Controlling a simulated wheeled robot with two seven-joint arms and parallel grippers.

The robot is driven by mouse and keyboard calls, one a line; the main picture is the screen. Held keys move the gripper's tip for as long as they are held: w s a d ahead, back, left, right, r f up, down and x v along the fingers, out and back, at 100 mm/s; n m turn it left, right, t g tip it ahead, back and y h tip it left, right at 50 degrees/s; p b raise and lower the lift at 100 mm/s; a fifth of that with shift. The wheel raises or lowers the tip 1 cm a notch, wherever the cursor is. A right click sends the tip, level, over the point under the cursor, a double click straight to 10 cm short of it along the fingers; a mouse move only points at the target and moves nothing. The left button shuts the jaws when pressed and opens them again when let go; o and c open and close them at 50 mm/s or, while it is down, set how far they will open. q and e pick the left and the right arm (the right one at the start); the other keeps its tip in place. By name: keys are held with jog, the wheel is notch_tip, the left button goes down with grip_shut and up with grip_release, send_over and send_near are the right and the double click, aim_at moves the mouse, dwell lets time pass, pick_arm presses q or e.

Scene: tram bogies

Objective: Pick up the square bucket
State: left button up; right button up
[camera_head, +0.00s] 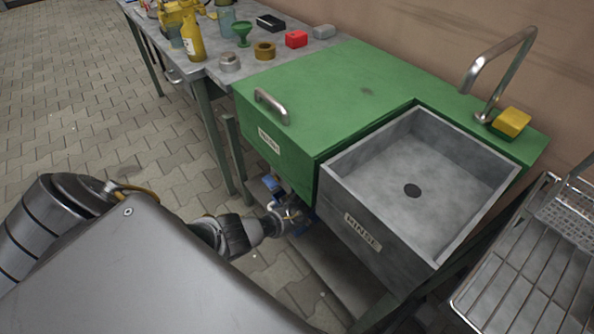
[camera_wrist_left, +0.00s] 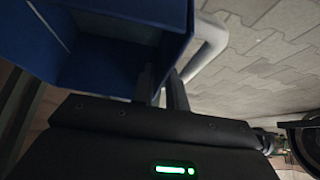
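The square bucket is blue. In the left wrist view the bucket (camera_wrist_left: 110,15) fills the upper left, its dark open inside facing the camera. In the head view only a small blue part of it (camera_head: 272,183) shows below the green sink bench, mostly hidden by the bench and my gripper. My left gripper (camera_head: 288,214) reaches in low at the bench's front. In the left wrist view its two dark fingers (camera_wrist_left: 162,88) stand close to each other at the bucket's lower right wall edge, seemingly one on each side. Whether they press on the wall is unclear. My right gripper is out of view.
The green bench (camera_head: 330,85) with a grey sink (camera_head: 400,180) overhangs my left gripper. A metal rack (camera_head: 530,270) stands at right. A cluttered table (camera_head: 220,75) stands behind; paved floor (camera_head: 75,100) at left is clear.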

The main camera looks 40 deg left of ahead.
pick_arm(q)
grip_shut()
dwell(1.1)
jog(key=shift+r, duration=0.2)
dwell(0.3)
